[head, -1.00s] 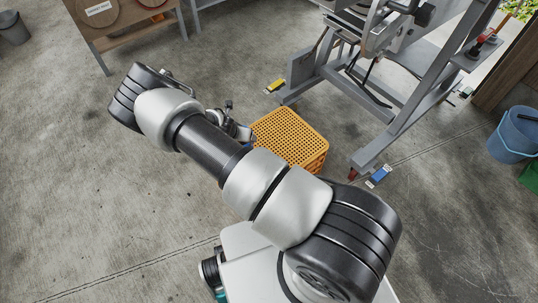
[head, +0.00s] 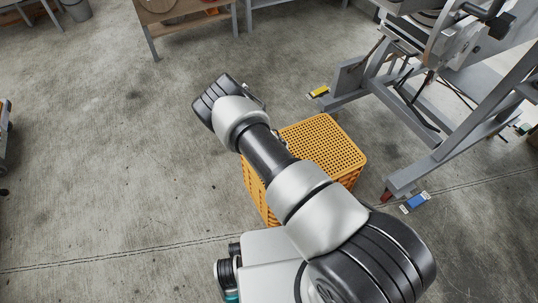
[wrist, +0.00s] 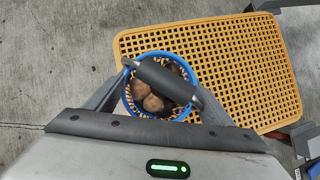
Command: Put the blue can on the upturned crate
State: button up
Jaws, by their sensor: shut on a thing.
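The blue can (wrist: 127,99) shows in the wrist view as an open round rim with several brown round things inside. A dark handle bar crosses above it. My gripper (wrist: 163,82) is shut on this bar, one finger at each end. The upturned crate (wrist: 235,60) is orange with a lattice top. In the wrist view the can overlaps the left part of that top; I cannot tell whether it touches. In the head view the crate (head: 335,148) stands on the floor, partly behind my arm. My gripper and the can are hidden there.
A grey metal frame (head: 440,150) stands right of the crate, with a blue object (head: 415,202) by its foot. A yellow object (head: 319,91) lies behind the crate. A wooden table (head: 185,20) is at the back. The concrete floor to the left is mostly clear.

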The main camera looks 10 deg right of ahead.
jog(key=shift+f, duration=0.7)
jog(key=o, duration=1.6)
jog(key=shift+r, duration=0.1)
jog(key=p+v, duration=0.4)
jog(key=v, duration=0.8)
notch_tip(320, 180, up, 32)
jog(key=d+m, duration=0.2)
jog(key=m, duration=1.8)
jog(key=s+d+r+m+g, duration=0.1)
jog(key=s+r+m, duration=0.8)
jog(key=s+r, duration=0.6)
jog(key=s+r+m, duration=0.2)
jog(key=s, duration=0.2)
jog(key=s+r+m, duration=0.1)
jog(key=s+m, duration=0.1)
jog(key=s, duration=0.1)
jog(key=s+r+m, duration=0.2)
jog(key=s, duration=0.2)
jog(key=shift+s+d+r+m, duration=0.1)
jog(key=shift+s+r+m, duration=0.2)
jog(key=shift+s, duration=0.05)
